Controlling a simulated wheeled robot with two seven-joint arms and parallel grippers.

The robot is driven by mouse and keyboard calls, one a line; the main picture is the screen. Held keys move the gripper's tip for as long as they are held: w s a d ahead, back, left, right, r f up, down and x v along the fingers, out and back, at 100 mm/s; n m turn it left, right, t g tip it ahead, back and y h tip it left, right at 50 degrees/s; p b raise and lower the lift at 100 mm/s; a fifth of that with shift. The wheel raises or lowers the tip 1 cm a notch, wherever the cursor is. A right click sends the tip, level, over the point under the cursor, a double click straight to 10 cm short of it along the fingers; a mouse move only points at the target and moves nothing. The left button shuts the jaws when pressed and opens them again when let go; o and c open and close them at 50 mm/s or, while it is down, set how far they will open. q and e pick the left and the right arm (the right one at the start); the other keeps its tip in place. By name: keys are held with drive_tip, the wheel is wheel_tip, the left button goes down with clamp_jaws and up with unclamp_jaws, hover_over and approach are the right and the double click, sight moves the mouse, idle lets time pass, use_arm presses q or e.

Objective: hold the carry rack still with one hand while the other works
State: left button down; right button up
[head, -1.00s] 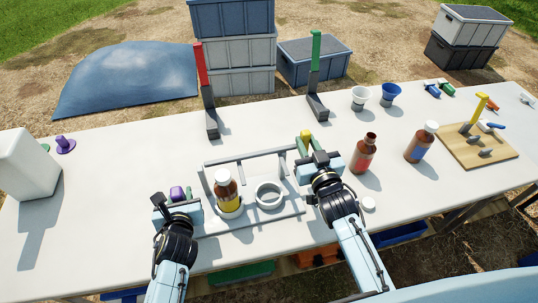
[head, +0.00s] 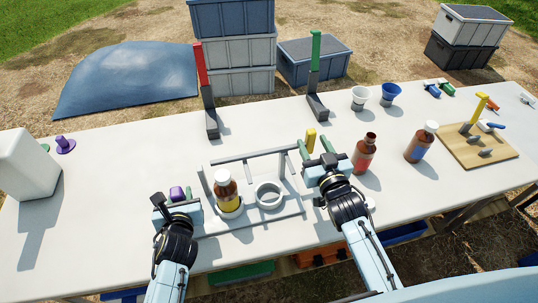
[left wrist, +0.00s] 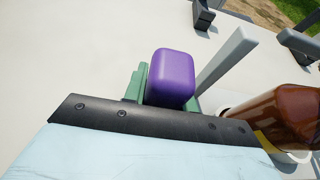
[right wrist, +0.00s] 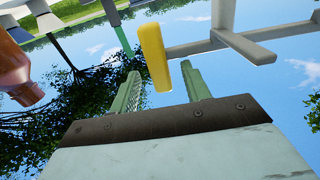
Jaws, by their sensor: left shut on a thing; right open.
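The grey carry rack (head: 292,211) stands on the table with a raised handle bar and two ring holders. A brown bottle (head: 225,187) with a white cap and yellow label stands in its left ring; the right ring (head: 269,195) is empty. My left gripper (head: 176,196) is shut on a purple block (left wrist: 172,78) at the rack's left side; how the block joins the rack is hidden. My right gripper (head: 315,147) is open at the rack's right side. A yellow block (head: 310,139) shows by its fingertips, and in the right wrist view (right wrist: 153,58).
A red-label open bottle (head: 363,155) and a capped blue-label bottle (head: 420,143) stand to the right. Red (head: 203,70) and green (head: 315,55) uprights stand behind. A wooden board (head: 470,150) lies far right. The table's left-middle is clear.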

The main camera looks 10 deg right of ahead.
drive_tip(key=s, duration=1.1)
drive_tip(key=shift+d, duration=0.2)
use_arm(q)
drive_tip(key=c, duration=1.1)
unclamp_jaws()
drive_tip(key=shift+o, duration=0.2)
drive_tip(key=shift+s, duration=0.1)
